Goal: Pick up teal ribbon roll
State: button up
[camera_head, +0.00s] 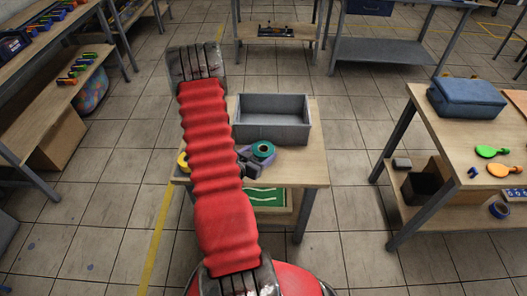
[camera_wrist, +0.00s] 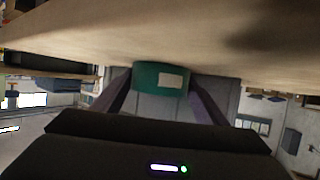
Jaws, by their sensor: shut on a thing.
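The teal ribbon roll (camera_head: 263,149) is at the small wooden table (camera_head: 300,172), just in front of the grey bin (camera_head: 272,131). In the wrist view the teal roll (camera_wrist: 150,72) has a white label and sits between my two dark fingers. My gripper (camera_head: 254,160) is shut on the roll; in the wrist view my gripper (camera_wrist: 160,88) spans its sides. The tabletop (camera_wrist: 150,30) fills the top of the wrist view, close to the roll. I cannot tell whether the roll still touches the table.
A yellow roll (camera_head: 183,161) is partly hidden behind my red arm on the table's left. The grey bin's open top faces up and looks empty. A side table on the right holds a blue bag (camera_head: 466,98) and paddle-shaped items. Floor lies clear between the tables.

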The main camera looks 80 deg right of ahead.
jog(key=shift+c, duration=1)
jog(key=shift+r, duration=0.15)
notch_tip(320, 180, up, 18)
dwell(1.2)
